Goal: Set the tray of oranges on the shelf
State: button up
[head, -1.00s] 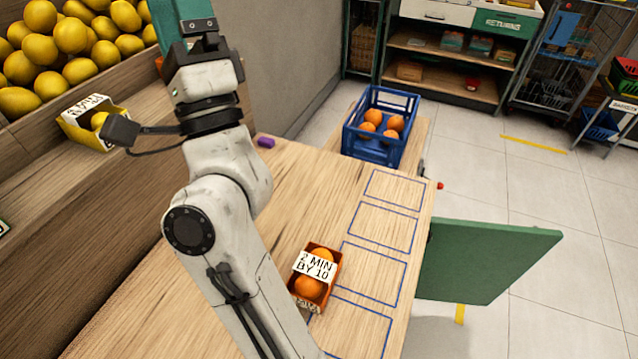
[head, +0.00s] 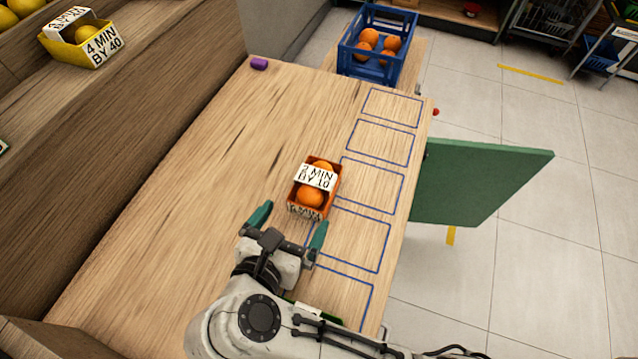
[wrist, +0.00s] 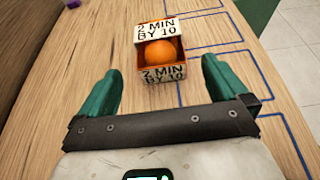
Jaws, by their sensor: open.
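A small orange tray (head: 334,190) with white labels reading "2 MIN BY 10" stands on the wooden counter and holds oranges (head: 311,196). My gripper (head: 288,224) has green fingers spread wide and empty. It is just on the near side of the tray, not touching it. In the wrist view the tray (wrist: 163,73) sits ahead of the fingers, centred between them, with one orange (wrist: 160,52) showing. A wooden shelf ledge (head: 60,130) rises along the left and bears a yellow tray (head: 95,50) labelled "4 MIN BY 40".
Blue outlined rectangles (head: 380,143) run along the counter's right side. A blue crate (head: 372,68) of oranges stands at the far end. A purple block (head: 259,63) lies at the far left. A green panel (head: 475,180) stands beside the right edge. The counter's left part is clear.

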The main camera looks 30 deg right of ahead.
aim_at(311, 190)
jog(key=x, duration=0.5)
jog(key=shift+f+p, duration=0.15)
jog(key=shift+p, duration=0.2)
jog(key=shift+p+x, duration=0.65)
jog(key=shift+x, duration=2.1)
jog(key=shift+w+a+f, duration=0.1)
jog(key=shift+a+f, duration=0.05)
jog(key=c, duration=0.9)
jog(key=shift+c, duration=0.6)
